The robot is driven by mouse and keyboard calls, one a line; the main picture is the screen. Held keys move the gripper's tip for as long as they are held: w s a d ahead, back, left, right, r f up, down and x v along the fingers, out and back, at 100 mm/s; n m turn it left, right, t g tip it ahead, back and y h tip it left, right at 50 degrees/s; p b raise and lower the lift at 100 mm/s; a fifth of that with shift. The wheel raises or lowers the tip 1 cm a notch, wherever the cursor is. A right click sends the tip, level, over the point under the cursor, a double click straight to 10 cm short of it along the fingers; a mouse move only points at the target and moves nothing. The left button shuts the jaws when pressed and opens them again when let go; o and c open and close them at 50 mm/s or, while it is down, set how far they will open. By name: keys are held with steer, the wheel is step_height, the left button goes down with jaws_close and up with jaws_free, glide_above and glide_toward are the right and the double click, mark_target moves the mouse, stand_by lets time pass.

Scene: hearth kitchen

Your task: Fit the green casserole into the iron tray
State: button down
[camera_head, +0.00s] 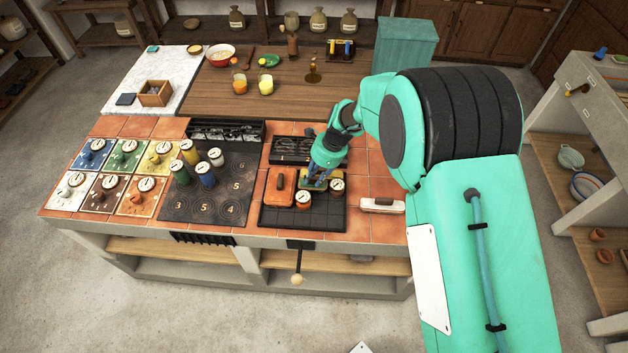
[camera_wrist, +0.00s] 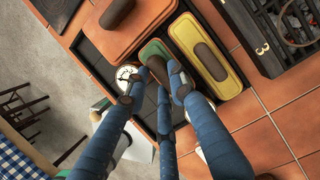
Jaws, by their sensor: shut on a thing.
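The green casserole (camera_wrist: 153,48), with a dark brown handle, is between the orange casserole (camera_wrist: 122,28) and the yellow casserole (camera_wrist: 216,78) in the wrist view. My gripper (camera_wrist: 158,88) is shut on it, with blue fingers around the handle. The fingers hide much of it, and I cannot tell whether its base touches the tray. The black iron tray (camera_head: 318,221) is on the tiled counter, with the orange casserole (camera_head: 279,186) at its left. In the head view my gripper (camera_head: 318,178) is over the tray's back part and mostly hides the green casserole.
A black grate (camera_head: 290,148) lies behind. A white-sided box (camera_head: 382,206) is to the right. The tray's front cells look empty.

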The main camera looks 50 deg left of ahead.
steer(key=shift+f, duration=0.95)
steer(key=shift+f, duration=0.1)
steer(key=c, duration=1.5)
jaws_free()
steer(key=p+v, duration=0.1)
steer(key=v, duration=1.1)
